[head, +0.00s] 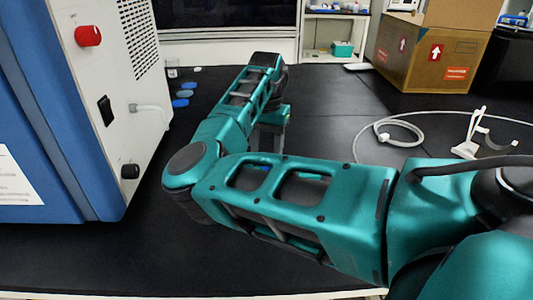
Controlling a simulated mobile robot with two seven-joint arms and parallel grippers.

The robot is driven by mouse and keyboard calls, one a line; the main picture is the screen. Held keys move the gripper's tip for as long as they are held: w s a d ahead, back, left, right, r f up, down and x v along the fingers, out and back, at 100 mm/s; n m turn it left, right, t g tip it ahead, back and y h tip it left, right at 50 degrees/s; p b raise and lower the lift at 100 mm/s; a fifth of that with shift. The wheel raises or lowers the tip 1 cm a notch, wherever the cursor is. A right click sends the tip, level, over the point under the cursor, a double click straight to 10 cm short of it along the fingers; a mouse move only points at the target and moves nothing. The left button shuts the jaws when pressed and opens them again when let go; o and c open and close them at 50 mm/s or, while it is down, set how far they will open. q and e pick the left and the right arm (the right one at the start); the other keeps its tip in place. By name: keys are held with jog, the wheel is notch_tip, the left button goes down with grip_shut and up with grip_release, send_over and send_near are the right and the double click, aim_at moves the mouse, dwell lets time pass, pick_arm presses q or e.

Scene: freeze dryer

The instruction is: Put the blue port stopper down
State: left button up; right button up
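Three small blue round pieces lie on the black bench beside the freeze dryer's white side panel: a near one (180,103), a middle one (184,94) and a far one (188,86). They look like stoppers, but I cannot tell which is the blue port stopper. My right arm comes in from the lower right, bends near the dryer and reaches over the bench. Its gripper (270,132) points down beyond the forearm and is mostly hidden, so its fingers and anything in them cannot be made out. My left gripper is not in view.
The freeze dryer (112,85), with a red knob (88,36) and a hose fitting (146,107), stands at the left. A cable (400,132) and a white stand (468,138) lie at the right. A cardboard box (425,55) stands behind. The middle back bench is clear.

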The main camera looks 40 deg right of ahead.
notch_tip(320, 180, up, 9)
jog(key=p, duration=0.1)
jog(key=shift+f, duration=0.15)
dwell(0.6)
